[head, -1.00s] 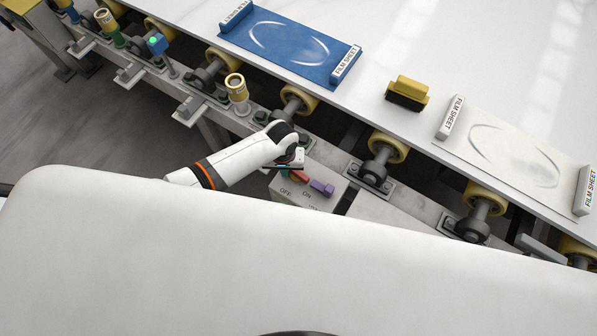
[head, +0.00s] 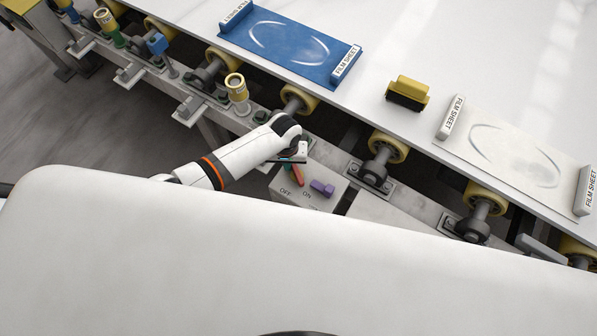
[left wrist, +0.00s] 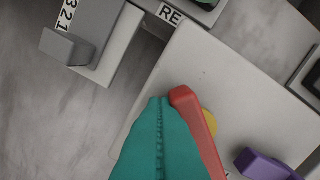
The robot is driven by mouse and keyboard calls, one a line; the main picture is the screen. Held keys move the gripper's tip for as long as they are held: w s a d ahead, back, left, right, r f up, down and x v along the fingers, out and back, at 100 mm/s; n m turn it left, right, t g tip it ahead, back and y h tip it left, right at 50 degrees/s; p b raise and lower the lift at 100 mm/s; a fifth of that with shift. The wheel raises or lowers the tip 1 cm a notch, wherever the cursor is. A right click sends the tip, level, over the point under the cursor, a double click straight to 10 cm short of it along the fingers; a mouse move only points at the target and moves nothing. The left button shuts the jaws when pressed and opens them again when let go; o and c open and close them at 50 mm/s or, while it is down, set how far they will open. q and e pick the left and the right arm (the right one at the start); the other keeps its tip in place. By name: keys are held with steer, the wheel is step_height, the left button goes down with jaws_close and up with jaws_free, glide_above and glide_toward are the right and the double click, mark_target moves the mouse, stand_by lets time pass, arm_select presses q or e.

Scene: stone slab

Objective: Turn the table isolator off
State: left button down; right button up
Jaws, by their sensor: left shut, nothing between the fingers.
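The isolator is a grey box (head: 312,203) with OFF and ON printed on its top. Its red handle (head: 299,177) slants, its lower end between the two words and closer to ON. In the left wrist view the red handle (left wrist: 197,122) lies over a yellow disc (left wrist: 210,122). My left gripper (head: 289,170) is at the handle. Its teal fingers (left wrist: 159,99) are shut together with nothing between them. They lie along the handle's left side and seem to touch it. Part of the handle's base is hidden. My right gripper is not in view.
A purple knob (head: 322,188) sits right of the handle on the same box. A blue fixture (head: 157,44) stands on the rail. The white slab (head: 420,55) bears a blue pad (head: 290,45) and a yellow brush (head: 407,90). Rollers line its edge.

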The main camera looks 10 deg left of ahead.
arm_select(q)
steer(key=shift+w+d, duration=0.45)
steer(key=shift+w, duration=0.15)
steer(key=shift+d, duration=0.1)
steer(key=shift+w+d, duration=0.2)
steer(key=shift+d, duration=0.05)
steer(key=shift+w+d, duration=0.1)
steer(key=shift+d, duration=0.35)
stand_by(0.3)
step_height(320, 180, up, 8)
steer(key=p, duration=0.8)
